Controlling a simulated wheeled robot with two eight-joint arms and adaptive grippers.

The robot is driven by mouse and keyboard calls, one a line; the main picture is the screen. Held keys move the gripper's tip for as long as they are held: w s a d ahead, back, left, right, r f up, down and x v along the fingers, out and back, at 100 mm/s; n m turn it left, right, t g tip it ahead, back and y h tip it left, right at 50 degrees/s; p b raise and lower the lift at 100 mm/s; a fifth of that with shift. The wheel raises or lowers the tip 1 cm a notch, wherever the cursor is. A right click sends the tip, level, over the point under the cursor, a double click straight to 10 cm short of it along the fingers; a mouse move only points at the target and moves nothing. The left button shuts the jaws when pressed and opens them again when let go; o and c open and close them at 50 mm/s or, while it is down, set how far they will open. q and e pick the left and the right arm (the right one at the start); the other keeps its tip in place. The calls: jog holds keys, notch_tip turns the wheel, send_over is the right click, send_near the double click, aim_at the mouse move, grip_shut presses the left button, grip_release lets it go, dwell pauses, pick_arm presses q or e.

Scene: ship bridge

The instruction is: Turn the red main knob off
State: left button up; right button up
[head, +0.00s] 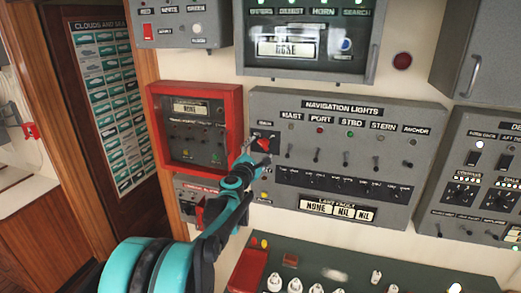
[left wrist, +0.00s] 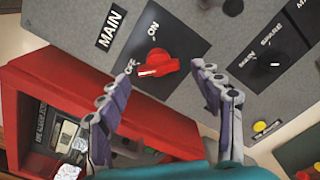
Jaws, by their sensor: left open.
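The red main knob (head: 264,144) is on the left end of the grey navigation lights panel (head: 420,135). In the left wrist view, the red knob (left wrist: 160,65) sits on a black plate with ON above it and OFF at its left. Its grip lies roughly across the picture, and its pale-marked left end is close to the OFF lettering. My left gripper (left wrist: 160,78) is open, with one finger on each side of the knob; I see gaps and no clear contact. In the head view my left gripper (head: 255,153) partly covers the knob plate. My right gripper is not in view.
A red-framed alarm box (head: 239,125) stands out just left of the knob, close to the gripper. A smaller black knob (left wrist: 270,60) is to the right in the wrist view. Toggle switches (head: 317,156) line the panel. A grey cabinet (head: 300,72) is above.

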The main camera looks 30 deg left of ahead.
pick_arm(q)
jog(key=v, duration=1)
jog(key=shift+s, duration=0.3)
